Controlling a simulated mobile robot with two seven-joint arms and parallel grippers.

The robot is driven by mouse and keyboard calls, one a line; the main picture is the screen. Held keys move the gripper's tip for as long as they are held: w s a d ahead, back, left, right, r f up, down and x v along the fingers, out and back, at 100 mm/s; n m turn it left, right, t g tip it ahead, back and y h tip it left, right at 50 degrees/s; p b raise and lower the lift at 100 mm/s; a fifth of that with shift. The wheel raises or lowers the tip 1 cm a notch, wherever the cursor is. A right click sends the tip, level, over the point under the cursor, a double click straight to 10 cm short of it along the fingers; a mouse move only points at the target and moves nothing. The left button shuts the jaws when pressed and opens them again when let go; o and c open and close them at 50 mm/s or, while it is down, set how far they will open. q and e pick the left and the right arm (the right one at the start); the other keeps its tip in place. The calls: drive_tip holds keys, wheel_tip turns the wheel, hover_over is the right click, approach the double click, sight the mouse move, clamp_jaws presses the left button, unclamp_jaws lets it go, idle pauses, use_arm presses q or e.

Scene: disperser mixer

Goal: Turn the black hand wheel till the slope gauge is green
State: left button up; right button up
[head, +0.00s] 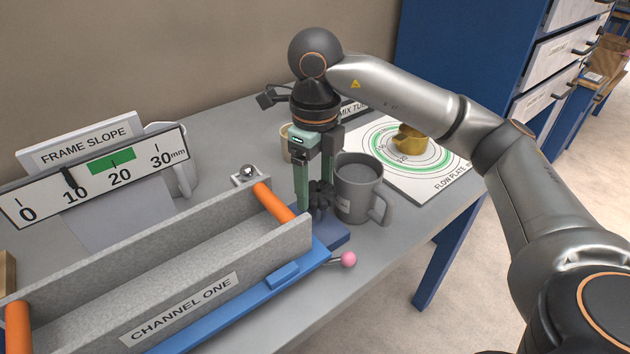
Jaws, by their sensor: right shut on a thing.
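The black hand wheel (321,197) sits on a blue block at the right end of the channel frame. My right gripper (317,200) points down over it, shut on the wheel, and its fingers hide part of it. The slope gauge (95,178) is a tilted white scale at the left, marked 0 to 30 mm, under a "FRAME SLOPE" sign. Its black pointer (70,178) stands close to the 10 mark, left of the green band (111,161). My left gripper is out of the picture.
The grey "CHANNEL ONE" trough (190,268) with orange end bars lies on a blue frame (250,298). A grey mug (358,189) stands close right of the wheel. A pink-tipped lever (347,260) sticks out in front. The flow plate (440,185) lies farther right.

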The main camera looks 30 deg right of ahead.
sight(315, 189)
idle(0.3)
drive_tip(key=o, duration=1.3)
wheel_tip(315, 189, up, 8)
drive_tip(key=p, duration=0.2)
drive_tip(key=shift+p, duration=0.35)
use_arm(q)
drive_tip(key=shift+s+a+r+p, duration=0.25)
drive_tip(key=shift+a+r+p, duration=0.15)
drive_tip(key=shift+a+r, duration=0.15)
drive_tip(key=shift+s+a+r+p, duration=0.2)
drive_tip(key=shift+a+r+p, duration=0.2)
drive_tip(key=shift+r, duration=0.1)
use_arm(e)
drive_tip(key=shift+r, duration=2.3)
